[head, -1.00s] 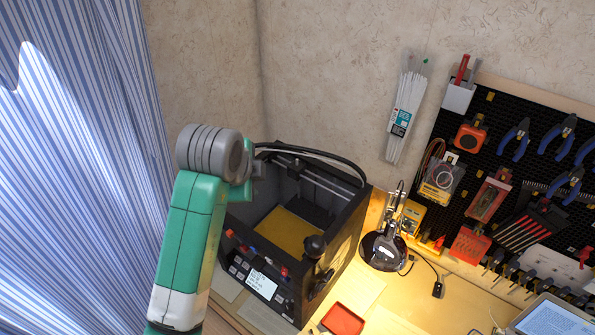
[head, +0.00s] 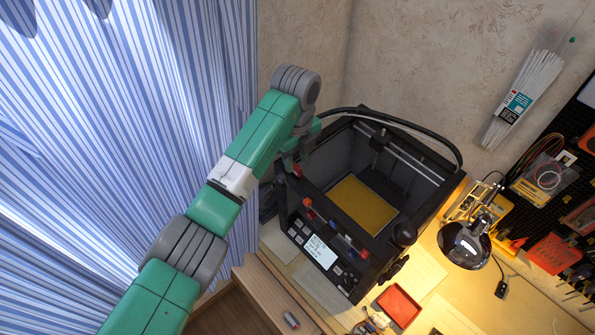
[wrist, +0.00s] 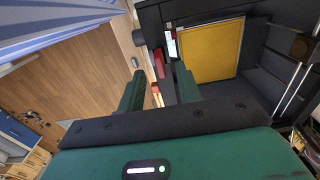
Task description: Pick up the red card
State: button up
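A small red piece (head: 297,170) shows at the printer's front corner, close to my gripper. In the wrist view a red piece (wrist: 158,63) appears just beyond the gap between my fingers, along the printer's edge. My gripper (wrist: 160,85) is open, with its two green fingers apart and nothing held between them. In the head view the fingertips are not clear.
The black open-top printer (head: 432,172) with a yellow bed (head: 362,205) stands beside my gripper. A black cable arches over its back. A lamp (head: 465,243) stands to its right, before the pegboard (head: 562,200). A striped curtain (head: 130,120) fills the left.

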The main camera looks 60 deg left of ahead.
aim_at(296, 166)
notch_tip(296, 166, down, 4)
jog(key=shift+r, duration=0.1)
grip_shut()
jog(key=r, duration=0.3)
jog(key=shift+d+r+b, duration=0.2)
jog(key=shift+d+b, duration=0.1)
jog(key=shift+d, duration=0.05)
jog(key=d, duration=0.2)
jog(key=d+r+p, duration=0.1)
jog(key=d, duration=0.1)
jog(key=s+d+r+p, duration=0.1)
jog(key=d, duration=0.1)
jog(key=shift+d, duration=0.3)
jog(key=s+d+p, duration=0.1)
jog(key=d+p, duration=0.2)
jog(key=d, duration=0.5)
jog(key=shift+d+f, duration=0.25)
